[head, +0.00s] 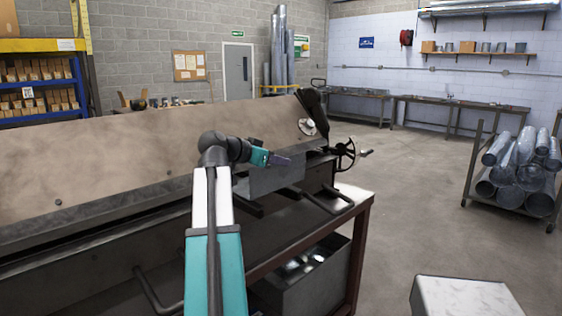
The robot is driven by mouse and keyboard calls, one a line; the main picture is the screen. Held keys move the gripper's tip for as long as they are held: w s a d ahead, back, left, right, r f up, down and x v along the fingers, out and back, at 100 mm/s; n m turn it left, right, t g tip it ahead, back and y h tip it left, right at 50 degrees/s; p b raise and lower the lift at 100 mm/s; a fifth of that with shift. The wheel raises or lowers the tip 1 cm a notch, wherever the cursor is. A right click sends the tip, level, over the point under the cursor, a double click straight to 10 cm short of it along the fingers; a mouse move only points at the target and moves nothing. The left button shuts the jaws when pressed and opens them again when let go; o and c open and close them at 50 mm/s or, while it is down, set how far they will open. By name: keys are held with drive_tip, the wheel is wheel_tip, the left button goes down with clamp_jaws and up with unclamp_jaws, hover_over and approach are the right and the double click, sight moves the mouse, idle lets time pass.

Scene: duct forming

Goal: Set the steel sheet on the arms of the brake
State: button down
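The brake (95,170) is a long machine with a broad tan-brown front face, running from the left to the middle of the head view. Dark arms (328,203) stick out from its front toward me; another arm (150,290) shows lower left. The steel sheet (276,181) is a small plain grey panel at the brake's right part, above or on the arms; contact is unclear.
A handwheel (347,154) juts from the brake's right end. A dark bench (365,212) with a metal bin (305,275) beneath stands below the sheet. A pale box top (462,297) is at the lower right. A cart of ducts (515,185) stands right; the floor between is clear.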

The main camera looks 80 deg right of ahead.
drive_tip(key=shift+f+b, duration=0.4)
drive_tip(key=shift+f, duration=0.35)
idle(0.3)
drive_tip(key=c, duration=1.9)
unclamp_jaws()
drive_tip(key=shift+c, duration=0.2)
drive_tip(key=shift+w+a, duration=0.1)
drive_tip(key=b+v, duration=0.1)
drive_tip(key=v, duration=1.2)
drive_tip(key=shift+a+r, duration=0.15)
drive_tip(key=shift+a, duration=0.05)
